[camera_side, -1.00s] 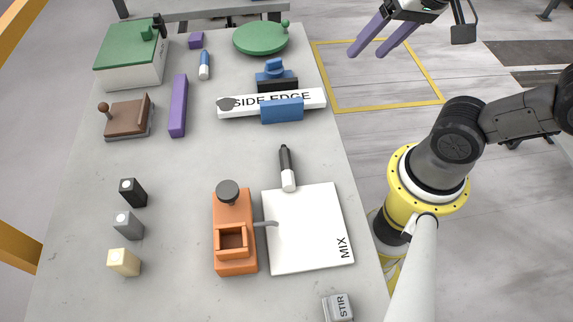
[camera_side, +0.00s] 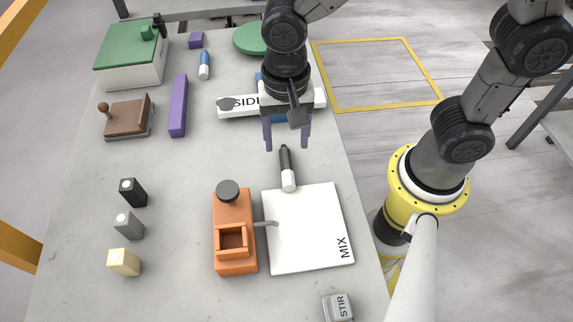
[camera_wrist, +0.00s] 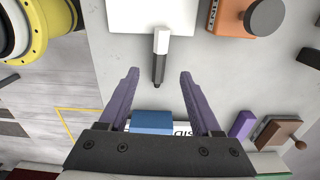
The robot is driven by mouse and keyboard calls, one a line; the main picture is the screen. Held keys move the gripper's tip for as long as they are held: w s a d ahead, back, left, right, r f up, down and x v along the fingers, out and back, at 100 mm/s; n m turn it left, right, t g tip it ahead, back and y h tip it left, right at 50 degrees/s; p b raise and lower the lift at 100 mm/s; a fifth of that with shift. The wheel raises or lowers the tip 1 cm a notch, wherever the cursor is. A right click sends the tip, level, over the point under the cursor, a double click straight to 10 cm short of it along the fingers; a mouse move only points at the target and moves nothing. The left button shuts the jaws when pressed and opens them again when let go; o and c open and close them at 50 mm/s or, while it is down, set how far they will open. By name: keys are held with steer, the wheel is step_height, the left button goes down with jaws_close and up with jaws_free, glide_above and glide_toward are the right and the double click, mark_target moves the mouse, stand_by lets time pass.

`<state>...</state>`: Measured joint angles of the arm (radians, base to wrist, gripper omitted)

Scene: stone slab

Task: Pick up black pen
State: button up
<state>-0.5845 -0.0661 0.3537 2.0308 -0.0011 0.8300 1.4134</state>
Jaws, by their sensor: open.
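The black pen (camera_side: 286,165), with a black body and a white end, lies on the stone slab (camera_side: 180,215) just beyond the top edge of the white MIX board (camera_side: 308,230). My gripper (camera_side: 287,147) has two purple fingers, open and empty, pointing down over the slab near the pen's black tip. In the wrist view the pen (camera_wrist: 160,60) lies ahead, between the lines of the two spread fingers, and the gripper (camera_wrist: 158,72) does not touch it.
An orange holder (camera_side: 234,250) stands left of the board. A white SIDE EDGE block (camera_side: 238,104) and blue piece are partly hidden behind my gripper. Small black (camera_side: 132,193), grey (camera_side: 128,225) and cream (camera_side: 124,262) blocks stand at left. The slab between is clear.

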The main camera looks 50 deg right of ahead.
mark_target(287, 165)
steer(key=f, duration=0.9)
steer(key=shift+w+d, duration=0.2)
steer(key=shift+d, duration=0.1)
jaws_close()
